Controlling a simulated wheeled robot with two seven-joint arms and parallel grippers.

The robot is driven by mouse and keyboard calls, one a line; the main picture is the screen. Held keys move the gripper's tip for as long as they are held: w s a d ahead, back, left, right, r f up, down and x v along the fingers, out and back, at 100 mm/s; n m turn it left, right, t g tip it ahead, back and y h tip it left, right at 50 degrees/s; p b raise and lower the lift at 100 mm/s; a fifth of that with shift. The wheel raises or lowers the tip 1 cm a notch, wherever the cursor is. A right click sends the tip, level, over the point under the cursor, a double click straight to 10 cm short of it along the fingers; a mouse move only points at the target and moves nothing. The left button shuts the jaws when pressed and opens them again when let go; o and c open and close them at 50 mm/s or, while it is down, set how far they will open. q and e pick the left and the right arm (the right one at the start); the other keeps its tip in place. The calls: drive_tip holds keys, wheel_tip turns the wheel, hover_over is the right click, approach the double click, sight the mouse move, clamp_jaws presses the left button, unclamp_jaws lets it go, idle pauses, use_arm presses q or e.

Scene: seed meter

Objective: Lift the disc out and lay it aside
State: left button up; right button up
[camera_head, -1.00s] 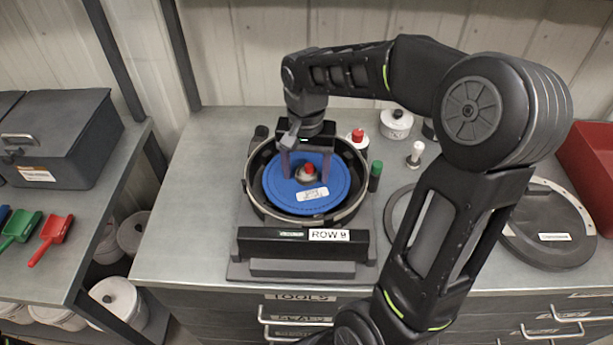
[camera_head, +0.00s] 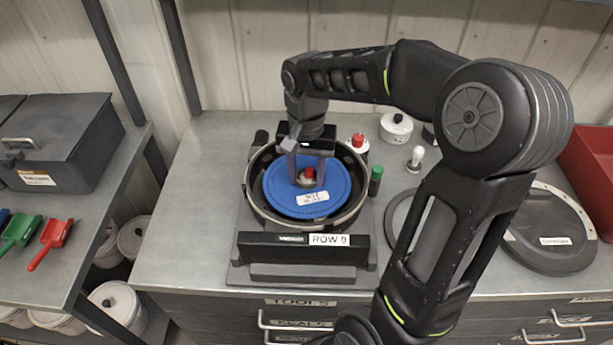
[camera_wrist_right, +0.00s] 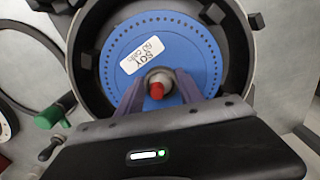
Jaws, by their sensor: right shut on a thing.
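The blue disc (camera_head: 284,204) has a ring of small holes and a white label, and it shows inside the round black meter housing (camera_head: 251,213). It also shows in the right wrist view (camera_wrist_right: 202,58). A metal hub with a red tip (camera_wrist_right: 157,88) stands at its centre. My right gripper (camera_head: 306,180) is over the disc from behind, its purple fingers shut on the disc's hub. In the right wrist view the fingers (camera_wrist_right: 172,90) lie on both sides of the hub. I cannot tell whether the disc is clear of its seat. My left gripper is not in view.
A ROW 9 block (camera_head: 300,246) stands in front of the housing. A green-capped piece (camera_head: 376,180), a red-capped bottle (camera_head: 358,143) and a white canister (camera_head: 396,128) stand nearby. A round dark lid (camera_head: 550,250) lies at right. The bench left of the housing is clear.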

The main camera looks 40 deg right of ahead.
wheel_tip(320, 180, up, 10)
drive_tip(key=shift+f+b, duration=0.1)
drive_tip(key=shift+b, duration=0.35)
idle(0.5)
wheel_tip(320, 180, up, 7)
drive_tip(key=p, duration=0.6)
drive_tip(key=shift+p, duration=0.35)
idle(0.5)
